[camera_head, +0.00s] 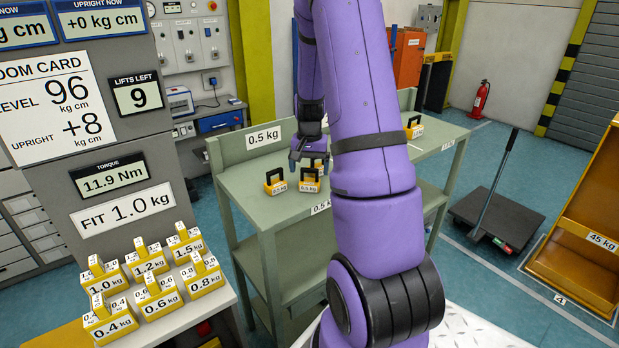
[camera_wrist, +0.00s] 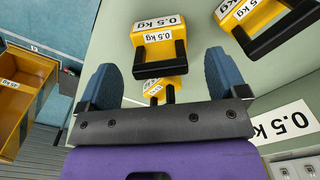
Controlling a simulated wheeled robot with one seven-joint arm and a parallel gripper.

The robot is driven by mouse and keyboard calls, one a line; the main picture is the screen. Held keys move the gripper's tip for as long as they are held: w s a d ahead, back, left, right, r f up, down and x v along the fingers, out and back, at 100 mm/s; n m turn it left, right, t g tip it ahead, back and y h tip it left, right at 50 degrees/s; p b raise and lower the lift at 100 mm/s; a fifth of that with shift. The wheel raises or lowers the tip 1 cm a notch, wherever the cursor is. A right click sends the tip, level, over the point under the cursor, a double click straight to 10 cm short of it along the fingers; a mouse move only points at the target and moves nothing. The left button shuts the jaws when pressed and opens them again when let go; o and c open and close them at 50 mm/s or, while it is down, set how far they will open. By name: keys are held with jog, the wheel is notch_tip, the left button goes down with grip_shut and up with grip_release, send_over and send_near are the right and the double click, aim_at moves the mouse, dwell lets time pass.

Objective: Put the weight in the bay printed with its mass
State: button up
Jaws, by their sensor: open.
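A green bench carries several yellow weights with black handles, including one at left (camera_head: 275,182), one at middle (camera_head: 310,181) and one farther right (camera_head: 414,127). In the wrist view, a weight printed 0.5 kg (camera_wrist: 155,32) lies ahead between my fingers, its black handle toward me. A second weight (camera_wrist: 254,22) is at upper right, and a third (camera_wrist: 166,88) shows partly, just beyond my gripper's body. My gripper (camera_wrist: 162,72) is open and holds nothing; in the head view, my gripper (camera_head: 307,158) is just above the bench's weights, partly hidden by my arm.
A white table (camera_head: 210,308) at left holds yellow blocks marked 0.4 to 1.5 kg, near a FIT 1.0 kg card (camera_head: 122,208). The green bench (camera_head: 232,195) has 0.5 kg labels. A platform cart (camera_head: 497,214) and a yellow 45 kg bin (camera_head: 575,262) stand at right.

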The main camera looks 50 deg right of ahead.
aim_at(310, 169)
notch_tip(310, 169, up, 8)
jog(key=shift+f, duration=0.2)
jog(key=s+a+r+n+t, duration=0.1)
jog(key=s+a+r+n, duration=0.15)
jog(key=a+r, duration=0.55)
jog(key=s+a+r+n+t, duration=0.25)
jog(key=a+r, duration=0.35)
jog(key=a, duration=0.4)
jog(key=s+a+r+n+t, duration=0.1)
jog(key=s+a+r+n, duration=0.1)
jog(key=s+a, duration=0.4)
jog(key=s+a+r+n+t, duration=0.1)
jog(key=s+a+r+n, duration=0.1)
jog(key=s+a+n, duration=0.2)
jog(key=s+a, duration=0.3)
jog(key=shift+n, duration=0.3)
jog(key=shift+d, duration=0.1)
jog(key=shift+c, duration=0.5)
